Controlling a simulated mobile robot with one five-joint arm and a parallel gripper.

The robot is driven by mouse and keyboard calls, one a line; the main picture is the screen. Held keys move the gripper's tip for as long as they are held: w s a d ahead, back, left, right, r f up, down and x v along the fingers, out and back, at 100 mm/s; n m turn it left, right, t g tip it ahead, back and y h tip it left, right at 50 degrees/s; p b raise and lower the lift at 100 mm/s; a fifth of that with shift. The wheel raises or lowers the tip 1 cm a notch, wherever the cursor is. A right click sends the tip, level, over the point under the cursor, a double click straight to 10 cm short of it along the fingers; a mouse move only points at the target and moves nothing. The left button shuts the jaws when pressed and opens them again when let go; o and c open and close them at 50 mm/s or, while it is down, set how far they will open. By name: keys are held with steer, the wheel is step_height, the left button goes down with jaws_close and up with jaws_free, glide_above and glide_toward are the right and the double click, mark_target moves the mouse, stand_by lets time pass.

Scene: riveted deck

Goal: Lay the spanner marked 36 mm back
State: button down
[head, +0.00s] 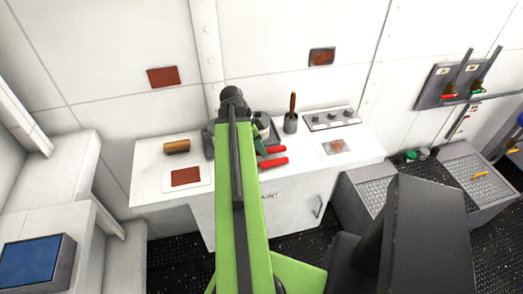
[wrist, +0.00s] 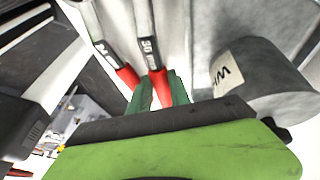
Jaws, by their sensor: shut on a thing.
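My gripper (wrist: 160,94) is shut on the red grip of a spanner (wrist: 156,84) in the wrist view. This spanner has a grey shank and a dark label that looks like 30 or 36 mm; I cannot read it surely. A second red-gripped spanner (wrist: 127,77) lies beside it on the left, its label too small to read. In the head view, two red grips show beside my green arm, an upper one (head: 272,150) and a lower one (head: 273,162), over the white cabinet top. My arm hides the gripper and the spanners' far ends there.
A grey cylinder with a lettered label (wrist: 262,85) stands close right of the gripper. On the white cabinet (head: 150,183) are a wooden-handled brush in a pot (head: 291,124), a brown roll (head: 177,147) and a knob panel (head: 331,118). Metal-topped boxes (head: 466,163) stand at the right.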

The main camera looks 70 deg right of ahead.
steer(key=c, duration=1.2)
jaws_free()
steer(key=shift+f, duration=0.1)
steer(key=shift+r+p, duration=0.45)
steer(key=p+v, duration=1)
steer(key=v, duration=0.1)
steer(key=shift+w, duration=0.2)
steer(key=shift+r, duration=0.1)
